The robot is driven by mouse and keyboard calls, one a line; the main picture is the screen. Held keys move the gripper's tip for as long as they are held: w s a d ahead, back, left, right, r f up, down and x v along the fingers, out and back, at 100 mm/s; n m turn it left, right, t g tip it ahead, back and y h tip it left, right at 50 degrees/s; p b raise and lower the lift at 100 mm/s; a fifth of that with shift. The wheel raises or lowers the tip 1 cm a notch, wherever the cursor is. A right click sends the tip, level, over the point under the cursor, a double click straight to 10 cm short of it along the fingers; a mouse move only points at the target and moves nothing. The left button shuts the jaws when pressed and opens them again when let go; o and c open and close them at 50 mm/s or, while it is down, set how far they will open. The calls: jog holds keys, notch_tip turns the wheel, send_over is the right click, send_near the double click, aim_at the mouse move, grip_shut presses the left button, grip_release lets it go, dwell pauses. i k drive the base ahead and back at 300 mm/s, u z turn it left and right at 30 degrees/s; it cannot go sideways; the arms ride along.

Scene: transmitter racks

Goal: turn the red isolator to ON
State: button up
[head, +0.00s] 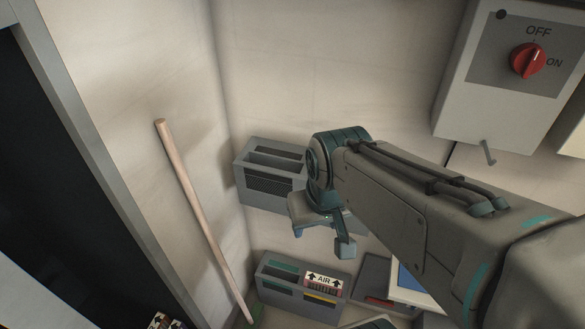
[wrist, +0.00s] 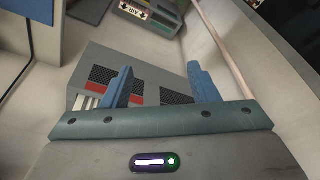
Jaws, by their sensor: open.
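The red isolator (head: 527,61) is a round red knob on a grey plate on a pale wall box at the upper right of the head view. Its white mark points up and slightly right, toward the OFF label; ON is printed to its right. My gripper (head: 321,238) is well to the left of and below the knob, partly hidden behind my arm's wrist in the head view. In the wrist view my gripper (wrist: 160,82) has its two blue fingers apart with nothing between them. The isolator is not in the wrist view.
A grey vented box (head: 252,190) is on the wall behind my gripper. A lower box (head: 285,300) carries an AIR label (head: 323,280). A wooden pole (head: 195,205) leans in the left corner. A small lever (head: 488,153) hangs below the isolator's box. Bare wall lies between my gripper and that box.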

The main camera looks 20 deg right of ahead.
aim_at(528, 58)
jog(key=z, duration=2.05)
jog(key=k, duration=0.35)
jog(key=u, duration=0.3)
